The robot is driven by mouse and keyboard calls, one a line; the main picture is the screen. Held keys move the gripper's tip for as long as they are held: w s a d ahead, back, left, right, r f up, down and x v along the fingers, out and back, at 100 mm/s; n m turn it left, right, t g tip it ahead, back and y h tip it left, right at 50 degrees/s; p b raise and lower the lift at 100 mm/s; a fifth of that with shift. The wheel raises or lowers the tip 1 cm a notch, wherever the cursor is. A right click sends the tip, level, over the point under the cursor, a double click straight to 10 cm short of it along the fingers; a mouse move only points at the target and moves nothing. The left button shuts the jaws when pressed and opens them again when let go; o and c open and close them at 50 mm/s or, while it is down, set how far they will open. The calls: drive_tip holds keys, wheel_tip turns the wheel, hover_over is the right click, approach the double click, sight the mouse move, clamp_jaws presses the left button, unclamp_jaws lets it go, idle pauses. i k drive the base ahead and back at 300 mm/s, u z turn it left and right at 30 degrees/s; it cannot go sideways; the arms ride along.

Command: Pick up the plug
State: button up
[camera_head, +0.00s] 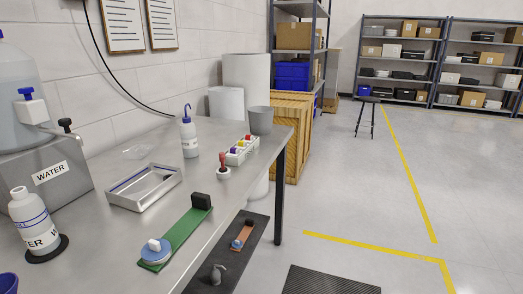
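No object is clearly recognisable as the plug. A small red-brown knobbed piece (223,170) stands upright on the grey bench (150,216). A green strip (178,236) lies near the bench's front edge, with a black block (201,201) at its far end and a blue disc with a white top (156,250) at its near end. Lower down, a dark surface (252,262) bears an orange-brown strip with a dark block (242,235) and a small grey knobbed piece (216,273). My gripper is not in view.
A silver tray (144,187), white rack (240,152), wash bottle (188,134), water bottle (36,228) and grey cup (260,120) stand on the bench. A wooden crate (292,135) is beyond it. Floor at right is mostly clear, with a black mat (328,281).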

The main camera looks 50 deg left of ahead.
sight(221, 155)
drive_tip(key=u, duration=0.25)
drive_tip(key=i, duration=1.55)
drive_tip(key=u, duration=1.6)
drive_tip(key=i, duration=0.95)
drive_tip(key=u, duration=0.85)
